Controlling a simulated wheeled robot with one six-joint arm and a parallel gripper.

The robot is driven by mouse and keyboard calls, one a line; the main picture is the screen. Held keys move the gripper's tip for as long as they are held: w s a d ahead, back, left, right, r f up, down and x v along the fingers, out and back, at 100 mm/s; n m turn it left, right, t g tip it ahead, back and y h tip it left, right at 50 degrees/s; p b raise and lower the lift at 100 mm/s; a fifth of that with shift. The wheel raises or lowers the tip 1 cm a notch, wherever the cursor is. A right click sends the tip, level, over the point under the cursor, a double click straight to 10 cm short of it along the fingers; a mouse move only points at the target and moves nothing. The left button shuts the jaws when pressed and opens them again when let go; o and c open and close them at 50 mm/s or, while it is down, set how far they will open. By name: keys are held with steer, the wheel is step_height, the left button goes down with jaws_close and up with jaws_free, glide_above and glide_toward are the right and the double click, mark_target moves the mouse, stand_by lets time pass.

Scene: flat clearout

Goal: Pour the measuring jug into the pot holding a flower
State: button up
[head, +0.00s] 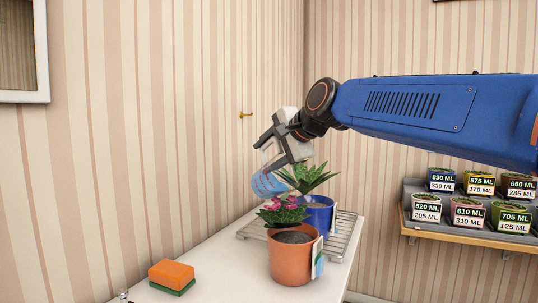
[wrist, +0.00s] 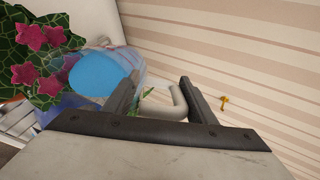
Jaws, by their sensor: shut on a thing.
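The measuring jug (head: 268,184) is clear with blue liquid in it. My gripper (head: 270,152) is shut on the jug's handle and holds it above the table, behind and left of the pots. In the wrist view, the jug (wrist: 105,72) and its pale handle (wrist: 172,103) show between the fingers (wrist: 160,98). The jug looks tilted. I see no stream of liquid.
A blue pot (head: 318,218) with a spiky green plant stands on a wire rack (head: 345,238) behind the terracotta pot. An orange and green sponge (head: 172,275) lies at the table's front left. A shelf (head: 470,233) at right bears several small labelled pots. A yellow hook (head: 245,115) is on the wall.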

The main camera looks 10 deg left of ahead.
mark_target(266, 161)
steer(key=shift+w+a+f+g+h, duration=0.1)
steer(key=shift+w+f+g+h, duration=0.05)
steer(key=shift+w+g+h, duration=0.15)
steer(key=shift+a, duration=0.1)
steer(key=shift+w+a+f+g+h, duration=0.2)
steer(key=shift+w+f+g+h, duration=0.05)
steer(key=shift+g+h, duration=0.3)
steer(key=shift+w+a+f+g+h, duration=0.15)
steer(key=shift+w+f+g+h, duration=0.1)
steer(key=shift+g+h, duration=0.3)
steer(key=shift+g, duration=0.4)
steer(key=shift+f, duration=0.1)
steer(key=shift+f+g+h, duration=0.4)
steer(key=shift+g+h, duration=0.1)
steer(key=shift+h, duration=0.1)
steer(key=shift+s+f+g+h, duration=0.1)
steer(key=shift+f+g+h, duration=0.65)
steer(key=shift+g, duration=0.15)
steer(key=shift+d, duration=0.15)
steer(key=shift+s, duration=0.1)
